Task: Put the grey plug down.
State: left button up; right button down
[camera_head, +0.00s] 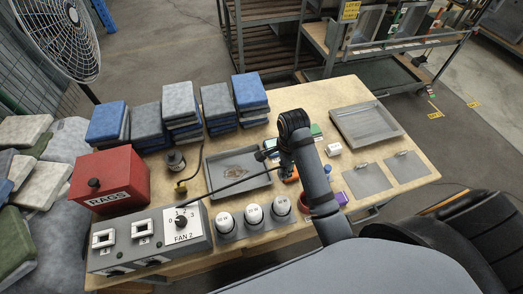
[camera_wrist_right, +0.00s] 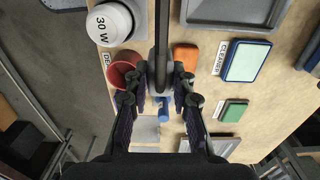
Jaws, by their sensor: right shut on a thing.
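My right gripper (camera_head: 287,172) hangs over the middle of the wooden table, just right of the grey tray. It also shows in the right wrist view (camera_wrist_right: 161,88), shut on the grey plug (camera_wrist_right: 154,84), which is mostly hidden between the fingers. A dark cable (camera_head: 230,183) runs from the gripper left toward the grey fan box (camera_head: 148,243) and also shows in the right wrist view (camera_wrist_right: 163,35). I cannot tell whether the plug touches the table. My left gripper is not in view.
Folded cloth stacks (camera_head: 217,106) line the back.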

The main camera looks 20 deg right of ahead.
jog(key=w+d+f, duration=0.1)
jog(key=w+f, duration=0.2)
jog(key=w, duration=0.1)
jog(key=w+d+f+b, duration=0.1)
jog(key=w+d+f, duration=0.1)
jog(key=w+f, duration=0.1)
jog(key=w+d+f, duration=0.2)
jog(key=w+f, duration=0.2)
jog(key=w, duration=0.2)
jog(key=shift+w+d+f+b, duration=0.1)
jog(key=shift+f+b, duration=0.2)
jog(key=shift+f, duration=1.2)
